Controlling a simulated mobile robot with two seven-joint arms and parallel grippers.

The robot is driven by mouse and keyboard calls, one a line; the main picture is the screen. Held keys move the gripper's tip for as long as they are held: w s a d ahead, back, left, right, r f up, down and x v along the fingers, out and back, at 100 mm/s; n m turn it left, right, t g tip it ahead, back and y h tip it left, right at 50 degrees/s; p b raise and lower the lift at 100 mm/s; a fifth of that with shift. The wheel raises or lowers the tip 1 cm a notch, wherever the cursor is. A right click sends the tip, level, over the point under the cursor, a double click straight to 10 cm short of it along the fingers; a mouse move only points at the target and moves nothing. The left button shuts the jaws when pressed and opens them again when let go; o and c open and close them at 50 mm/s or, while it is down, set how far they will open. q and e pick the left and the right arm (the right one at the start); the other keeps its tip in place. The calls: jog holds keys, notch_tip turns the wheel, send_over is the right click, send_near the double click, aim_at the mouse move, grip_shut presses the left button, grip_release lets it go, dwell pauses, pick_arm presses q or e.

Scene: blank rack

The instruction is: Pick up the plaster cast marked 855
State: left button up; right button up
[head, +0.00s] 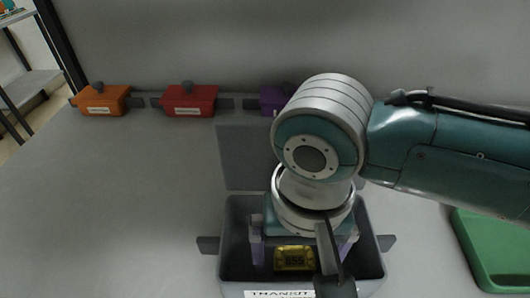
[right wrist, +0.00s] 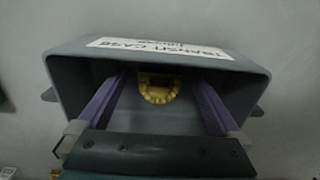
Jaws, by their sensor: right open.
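The plaster cast (head: 295,258) is yellow, shows the number 855, and lies inside the grey transit case (head: 374,268). In the right wrist view the cast (right wrist: 158,90) is a yellow arch shape low in the case (right wrist: 240,82). My right gripper (head: 302,246) points down into the case with its purple fingers open, one on each side of the cast with gaps between. The fingers also show in the right wrist view (right wrist: 160,100). Part of the cast and case is hidden by my right wrist. My left gripper is not in view.
An orange box (head: 103,99), a red box (head: 190,99) and a partly hidden purple box (head: 271,100) stand along the back. A dark grey panel (head: 240,160) is behind the case. A green tray (head: 495,250) is at right. The table's left side is clear.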

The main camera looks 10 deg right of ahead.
jog(key=c, duration=1.4)
jog(key=shift+r, duration=0.1)
